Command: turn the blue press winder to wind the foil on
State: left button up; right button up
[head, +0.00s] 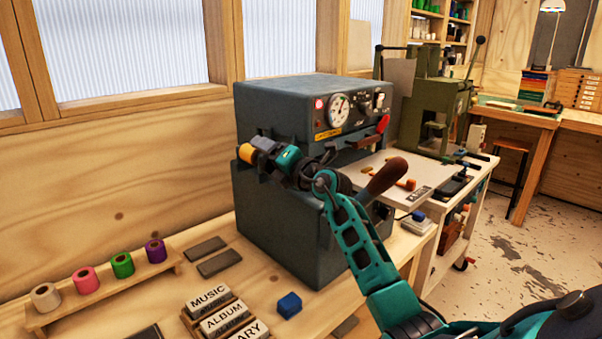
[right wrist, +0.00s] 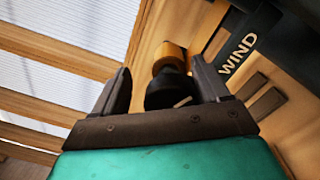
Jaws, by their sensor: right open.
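The blue-grey press (head: 285,235) stands on the wooden bench by the windows, with a round gauge (head: 339,110) on its front. The gold foil roll (head: 246,153) sits at its left side, partly hidden by my gripper. In the right wrist view the gold roll (right wrist: 170,54) has a round black winder knob (right wrist: 167,90) at its near end, beside a dark arm (right wrist: 240,50) lettered WIND. My right gripper (head: 270,151) is at the press's left side. It is open, with its fingers on either side of the knob; I cannot tell whether they touch it. My left gripper is not in view.
A rack (head: 95,288) of coloured foil rolls, two grey plates and lettered blocks (head: 222,318) lie left on the bench. A blue cube (head: 289,304) sits in front. A wooden-handled lever (head: 384,178) juts from the press near my arm. A green press (head: 430,105) stands behind.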

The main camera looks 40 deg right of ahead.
jog(key=shift+s+f+g, duration=0.15)
jog(key=shift+s+f, duration=0.2)
jog(key=shift+f, duration=0.2)
jog(key=shift+s+f+g, duration=0.15)
jog(key=shift+s+f, duration=0.15)
jog(key=shift+f, duration=0.25)
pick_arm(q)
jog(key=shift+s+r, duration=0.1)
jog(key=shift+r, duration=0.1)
pick_arm(e)
jog(key=s+d+r, duration=0.1)
jog(key=s+r, duration=0.1)
jog(key=s, duration=1.1)
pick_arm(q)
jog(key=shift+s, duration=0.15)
pick_arm(e)
jog(key=shift+s+d, duration=0.15)
jog(key=shift+s, duration=0.05)
